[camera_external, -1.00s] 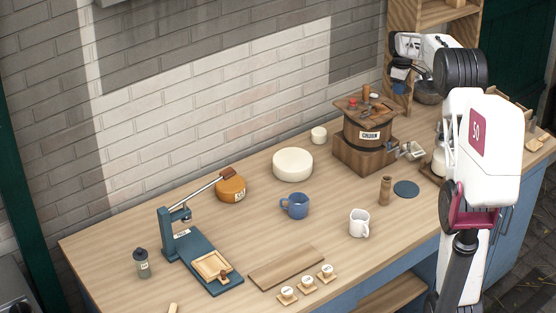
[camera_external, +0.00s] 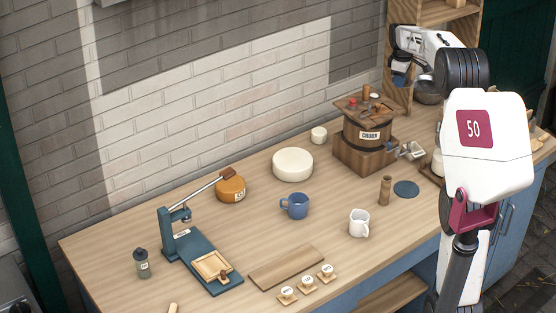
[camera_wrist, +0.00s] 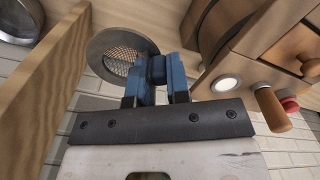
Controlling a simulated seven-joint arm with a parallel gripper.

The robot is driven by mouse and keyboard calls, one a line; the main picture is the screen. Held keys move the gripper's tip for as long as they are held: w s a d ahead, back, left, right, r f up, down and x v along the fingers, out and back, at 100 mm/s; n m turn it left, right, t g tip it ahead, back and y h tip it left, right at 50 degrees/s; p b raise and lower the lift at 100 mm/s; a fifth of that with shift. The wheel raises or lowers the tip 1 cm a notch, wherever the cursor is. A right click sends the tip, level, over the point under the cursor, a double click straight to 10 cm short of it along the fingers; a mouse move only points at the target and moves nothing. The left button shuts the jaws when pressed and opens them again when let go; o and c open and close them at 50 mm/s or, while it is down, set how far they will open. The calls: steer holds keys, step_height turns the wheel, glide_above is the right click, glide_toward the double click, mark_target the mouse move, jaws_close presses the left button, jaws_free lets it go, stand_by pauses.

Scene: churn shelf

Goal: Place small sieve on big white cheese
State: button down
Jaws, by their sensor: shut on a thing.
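The small sieve (camera_wrist: 122,48) is a round grey metal piece with a mesh centre, in the wrist view. My gripper (camera_wrist: 157,68) has blue fingers shut on the edge of the sieve. In the external view my gripper (camera_external: 400,72) is high at the back right, by the shelf post and above the churn; the sieve cannot be made out clearly there. The big white cheese (camera_external: 293,165) is a wide, flat-topped round on the table, left of the churn. It is well below and to the left of my gripper, with its top bare.
The wooden churn (camera_external: 368,132) stands between cheese and shelf (camera_external: 398,20). A small white cheese (camera_external: 318,135) is behind the big one. An orange cheese (camera_external: 231,190), blue mug (camera_external: 295,206) and white pitcher (camera_external: 359,223) stand nearby. A metal bowl (camera_external: 428,92) is at the shelf.

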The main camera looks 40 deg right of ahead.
step_height(320, 180, up, 15)
steer(key=s+a+r+n, duration=0.1)
steer(key=a+n, duration=0.2)
steer(key=a, duration=0.9)
steer(key=s+a+n, duration=0.2)
steer(key=a+n, duration=0.1)
steer(key=a, duration=0.9)
steer(key=s+a+f+n, duration=0.1)
steer(key=s+a+n, duration=0.25)
steer(key=a, duration=0.65)
steer(key=s+a+n, duration=0.3)
steer(key=s+a, duration=0.2)
steer(key=a, duration=0.4)
step_height(320, 180, down, 26)
steer(key=shift+d, duration=0.2)
steer(key=shift+w+r+m, duration=0.1)
steer(key=shift+w+m, duration=0.1)
steer(key=shift+m, duration=0.05)
steer(key=w, duration=0.5)
steer(key=w+d+f, duration=0.1)
steer(key=w, duration=0.9)
steer(key=shift+w+d+f, duration=0.15)
steer(key=shift+w+f, duration=0.05)
steer(key=shift+w, duration=0.15)
